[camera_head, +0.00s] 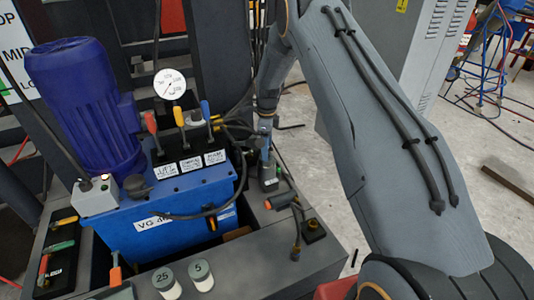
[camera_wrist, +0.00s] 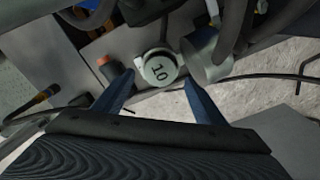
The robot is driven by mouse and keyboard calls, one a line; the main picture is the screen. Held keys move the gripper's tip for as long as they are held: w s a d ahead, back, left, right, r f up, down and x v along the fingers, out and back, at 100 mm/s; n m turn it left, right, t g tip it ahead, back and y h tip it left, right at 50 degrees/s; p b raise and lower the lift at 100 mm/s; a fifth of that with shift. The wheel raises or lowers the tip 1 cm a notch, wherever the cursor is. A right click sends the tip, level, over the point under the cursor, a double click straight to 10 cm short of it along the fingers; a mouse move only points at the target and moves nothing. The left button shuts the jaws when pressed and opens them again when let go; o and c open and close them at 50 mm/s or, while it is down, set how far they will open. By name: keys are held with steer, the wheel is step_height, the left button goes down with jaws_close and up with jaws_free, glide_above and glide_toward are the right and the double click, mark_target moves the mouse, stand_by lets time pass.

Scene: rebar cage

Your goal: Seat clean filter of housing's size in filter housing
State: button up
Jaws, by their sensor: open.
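In the wrist view, a round white cap marked 10 (camera_wrist: 159,70) lies just beyond and between the blue fingertips of my gripper (camera_wrist: 171,80). The fingers are spread and hold nothing. A grey metal cylinder (camera_wrist: 207,58) stands right beside the cap, close to the right fingertip; I cannot tell if it is the housing. In the head view, two short white cylinders with grey-green tops marked 25 (camera_head: 166,282) and 5 (camera_head: 201,275) stand at the front edge of the bench. The arm's end hides part of the area at the unit's right side.
A blue hydraulic unit (camera_head: 185,205) with a blue motor (camera_head: 85,105), gauge (camera_head: 169,84) and levers fills the left. Black hoses cross near my gripper in the wrist view (camera_wrist: 240,30). A grey cabinet (camera_head: 415,50) stands behind.

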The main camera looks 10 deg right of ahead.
step_height(320, 180, up, 9)
steer(key=shift+f+p, duration=0.15)
steer(key=shift+p, duration=0.2)
steer(key=shift+s, duration=0.1)
